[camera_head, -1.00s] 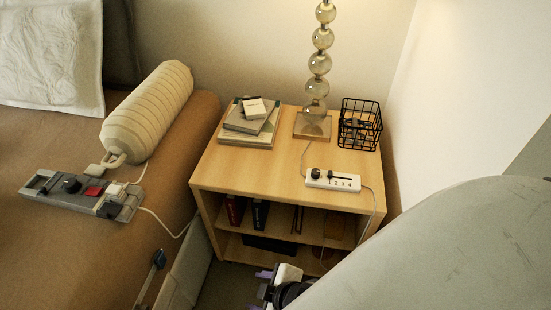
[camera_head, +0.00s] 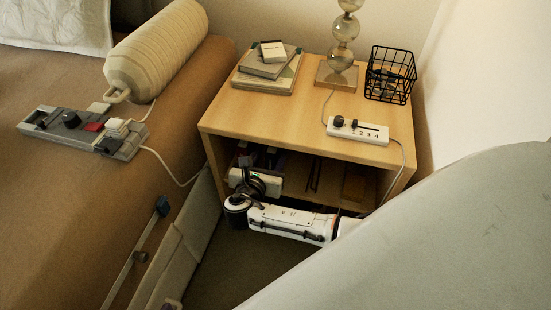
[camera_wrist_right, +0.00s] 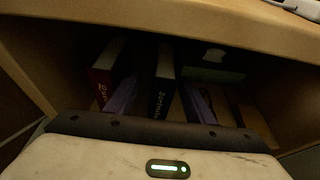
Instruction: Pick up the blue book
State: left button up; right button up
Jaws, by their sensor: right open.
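The dark blue book (camera_wrist_right: 162,82) stands upright in the nightstand's upper open compartment, with white lettering on its spine in the right wrist view. Its top also shows in the head view (camera_head: 271,157), partly hidden by my right gripper. My right gripper (camera_wrist_right: 161,100) is open at the mouth of the compartment. Its two purple fingers point inward, one to the left of the blue book and one to the right, with gaps beside it. The gripper body also shows in the head view (camera_head: 259,168). I do not see my left gripper.
A red book (camera_wrist_right: 106,72) stands left of the blue one, close to the left finger. The nightstand's top board (camera_head: 290,118) overhangs the gripper.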

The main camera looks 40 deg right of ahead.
jog(key=b+x, duration=0.1)
jog(key=x, duration=0.1)
jog(key=b+x, duration=0.1)
jog(key=x, duration=0.1)
jog(key=shift+d+f+b, duration=0.3)
jog(key=shift+f, duration=0.05)
jog(key=shift+w+d, duration=0.2)
jog(key=shift+d, duration=0.05)
pick_arm(q)
jog(key=shift+w+d+f+m+g+h, duration=0.1)
jog(key=shift+d+f+m+g+h, duration=0.1)
jog(key=shift+d, duration=0.2)
jog(key=shift+w+d+f+m+g+h, duration=0.1)
jog(key=shift+d+f+h, duration=0.1)
jog(key=shift+d, duration=0.2)
pick_arm(e)
grip_shut()
pick_arm(q)
jog(key=shift+r, duration=0.1)
pick_arm(e)
jog(key=shift+r, duration=0.1)
